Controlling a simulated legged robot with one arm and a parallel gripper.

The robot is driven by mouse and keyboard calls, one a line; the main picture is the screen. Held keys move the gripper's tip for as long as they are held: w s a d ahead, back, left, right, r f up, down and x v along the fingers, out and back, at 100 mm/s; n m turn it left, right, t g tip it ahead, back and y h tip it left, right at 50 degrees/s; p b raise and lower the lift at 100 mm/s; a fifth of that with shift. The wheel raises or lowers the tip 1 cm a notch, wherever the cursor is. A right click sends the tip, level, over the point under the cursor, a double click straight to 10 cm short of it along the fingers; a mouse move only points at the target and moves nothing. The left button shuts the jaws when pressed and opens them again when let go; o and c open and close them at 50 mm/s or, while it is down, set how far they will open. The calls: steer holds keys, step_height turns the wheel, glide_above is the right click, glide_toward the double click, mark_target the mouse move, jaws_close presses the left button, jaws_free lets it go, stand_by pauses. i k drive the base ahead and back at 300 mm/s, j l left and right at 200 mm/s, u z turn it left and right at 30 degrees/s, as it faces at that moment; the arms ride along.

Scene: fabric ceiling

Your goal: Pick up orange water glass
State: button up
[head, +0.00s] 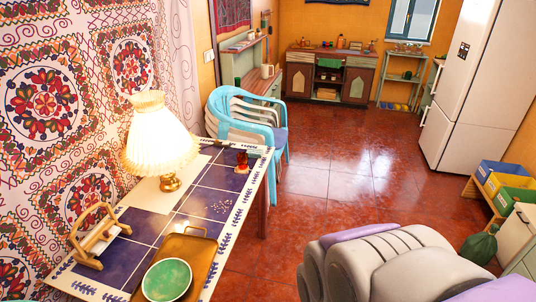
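A small orange-red glass (242,161) stands upright near the far end of the tiled table (226,178), close to its right edge. It is small in the head view, and I cannot tell whether anything is in it.
The table also holds a lit lamp (158,140), a wooden holder (92,236), a brown tray (192,250) and a green bowl (167,280). Stacked blue and white chairs (245,115) stand beyond. Red floor (335,180) is open mid-room.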

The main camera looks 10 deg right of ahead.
mark_target(242, 156)
steer(key=i+l+z, duration=0.1)
steer(key=i, duration=0.8)
steer(key=i+l+z, duration=0.15)
steer(key=i, duration=0.8)
